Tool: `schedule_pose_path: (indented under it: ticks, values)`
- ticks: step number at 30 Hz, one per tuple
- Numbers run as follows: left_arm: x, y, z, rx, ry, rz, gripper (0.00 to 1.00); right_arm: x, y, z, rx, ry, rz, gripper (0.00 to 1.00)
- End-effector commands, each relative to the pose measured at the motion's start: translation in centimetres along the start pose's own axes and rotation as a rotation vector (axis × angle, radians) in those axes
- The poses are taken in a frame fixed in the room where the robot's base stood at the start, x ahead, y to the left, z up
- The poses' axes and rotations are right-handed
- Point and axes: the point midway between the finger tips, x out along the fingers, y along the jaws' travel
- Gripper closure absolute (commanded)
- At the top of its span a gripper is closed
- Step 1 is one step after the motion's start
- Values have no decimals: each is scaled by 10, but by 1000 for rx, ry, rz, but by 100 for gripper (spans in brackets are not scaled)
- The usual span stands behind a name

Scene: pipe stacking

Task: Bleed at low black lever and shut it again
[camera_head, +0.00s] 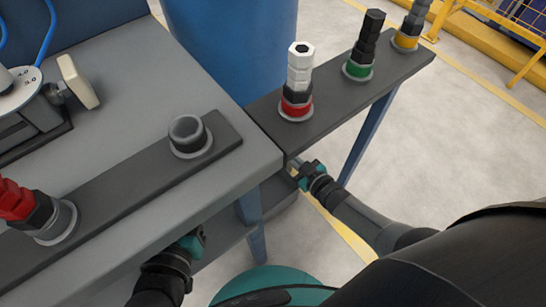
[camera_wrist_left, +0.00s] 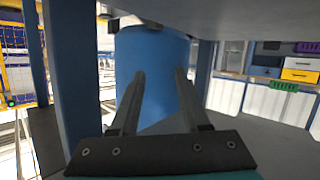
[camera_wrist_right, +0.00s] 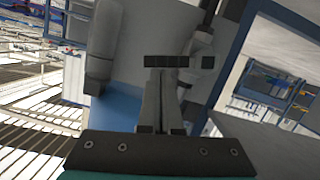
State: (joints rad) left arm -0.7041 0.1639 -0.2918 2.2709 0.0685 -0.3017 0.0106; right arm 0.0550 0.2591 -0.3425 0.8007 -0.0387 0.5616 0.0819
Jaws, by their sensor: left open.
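A dark bar, which may be the low black lever (camera_wrist_right: 166,62), lies crosswise at the fingertips of my right gripper (camera_wrist_right: 163,85). The right fingers are close together; I cannot tell whether the bar is between them. In the head view my right gripper (camera_head: 294,166) is low at the table's right corner, by the end of the dark plank, and the lever is not clear there. My left gripper (camera_wrist_left: 157,75) is open and empty under the tabletop, pointing at a blue drum. In the head view only part of its hand shows below the table's front edge.
The dark plank (camera_head: 330,100) carries stacks with red, green and yellow rings. A second plank (camera_head: 110,200) on the grey table holds a red-and-black stack and a dark fitting. The blue drum (camera_head: 230,50) stands behind. A table leg (camera_head: 368,135) is near my right arm.

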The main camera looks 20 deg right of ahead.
Motion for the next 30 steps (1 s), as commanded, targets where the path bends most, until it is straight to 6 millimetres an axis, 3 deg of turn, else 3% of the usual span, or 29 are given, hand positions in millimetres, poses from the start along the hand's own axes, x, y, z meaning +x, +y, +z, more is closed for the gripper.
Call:
schedule_pose_path:
  ticks: [12,30]
  values:
    - [-6,15,-9,-41,183,37,54,-2,7,14,-4,0,1,100]
    - [-7,17,-11,-48,213,42,54,-1,6,15,-5,2,1,100]
